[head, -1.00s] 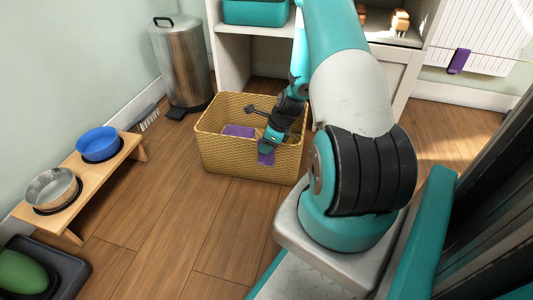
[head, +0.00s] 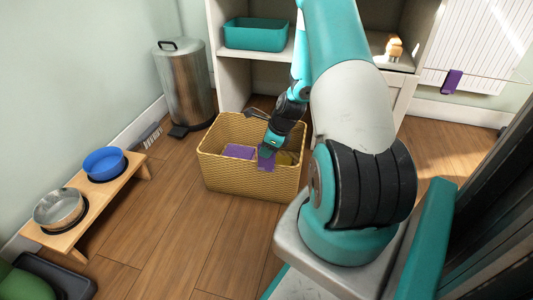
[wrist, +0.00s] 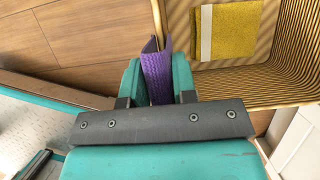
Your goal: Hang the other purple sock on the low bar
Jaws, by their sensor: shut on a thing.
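My gripper (head: 268,150) is shut on a purple sock (head: 266,161), which hangs from the jaws at the wicker basket (head: 250,183). In the wrist view the sock (wrist: 157,74) stands up between the two teal fingers, with the basket to its right. A second purple sock (head: 452,81) hangs at the right, in front of the white ribbed panel. It seems to hang on a thin bar there, which is hard to make out.
The basket holds a purple cloth (head: 238,151) and a yellow cloth (wrist: 235,30). A metal bin (head: 184,85) stands behind left. A wooden stand with a blue bowl (head: 104,163) and a metal bowl (head: 60,208) is at left. White shelving (head: 234,83) is behind. Floor between stand and basket is clear.

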